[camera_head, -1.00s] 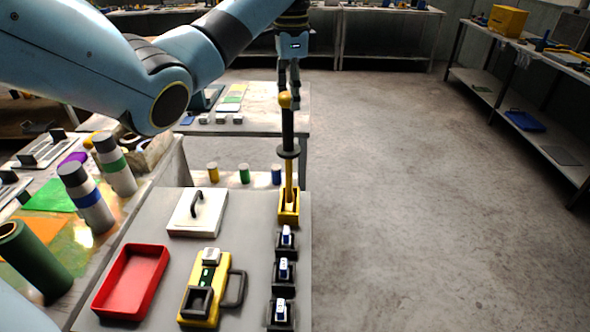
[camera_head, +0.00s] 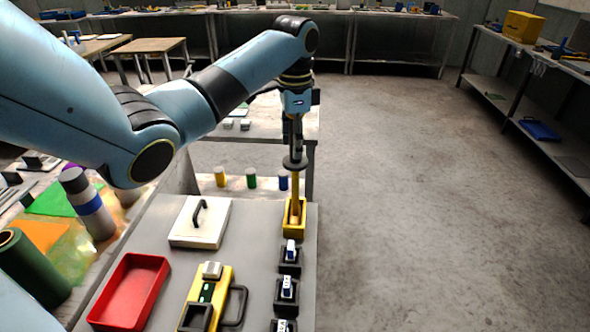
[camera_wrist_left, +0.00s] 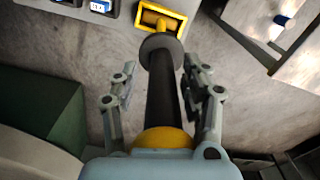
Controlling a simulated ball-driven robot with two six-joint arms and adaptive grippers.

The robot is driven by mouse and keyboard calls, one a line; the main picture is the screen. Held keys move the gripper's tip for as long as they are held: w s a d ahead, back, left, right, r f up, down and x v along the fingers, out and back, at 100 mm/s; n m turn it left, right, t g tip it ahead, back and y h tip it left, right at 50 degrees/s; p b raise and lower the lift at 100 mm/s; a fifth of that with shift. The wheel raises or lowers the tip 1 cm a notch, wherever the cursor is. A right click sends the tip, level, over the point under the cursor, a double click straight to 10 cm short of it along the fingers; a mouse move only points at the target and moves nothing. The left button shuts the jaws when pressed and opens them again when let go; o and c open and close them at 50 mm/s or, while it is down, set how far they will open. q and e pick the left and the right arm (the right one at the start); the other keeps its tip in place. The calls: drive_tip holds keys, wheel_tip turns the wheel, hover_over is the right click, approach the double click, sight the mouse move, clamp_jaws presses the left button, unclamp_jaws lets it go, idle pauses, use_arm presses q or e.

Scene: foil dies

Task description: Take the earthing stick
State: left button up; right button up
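The earthing stick (camera_head: 294,162) stands upright in a yellow holder (camera_head: 295,231) at the far right corner of the grey table. It has a yellow lower rod, a round dark guard and a black handle. In the left wrist view its black handle (camera_wrist_left: 162,100) runs between the fingers, with the yellow knob near the palm and the holder (camera_wrist_left: 146,14) beyond the guard. My left gripper (camera_head: 294,128) is above the guard, around the handle. Its fingers (camera_wrist_left: 160,80) are open, with gaps on both sides of the handle. My right gripper is not in view.
Several dark sockets with white-and-blue pieces (camera_head: 287,286) line the table's right edge. A white lidded box (camera_head: 185,228), a red tray (camera_head: 117,323) and a yellow device (camera_head: 223,282) lie left of them. Open floor (camera_head: 420,200) is to the right.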

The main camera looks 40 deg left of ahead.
use_arm(q)
drive_tip(key=shift+w+a+f, duration=0.1)
clamp_jaws()
drive_tip(key=shift+w+r, duration=0.1)
drive_tip(key=shift+r, duration=0.1)
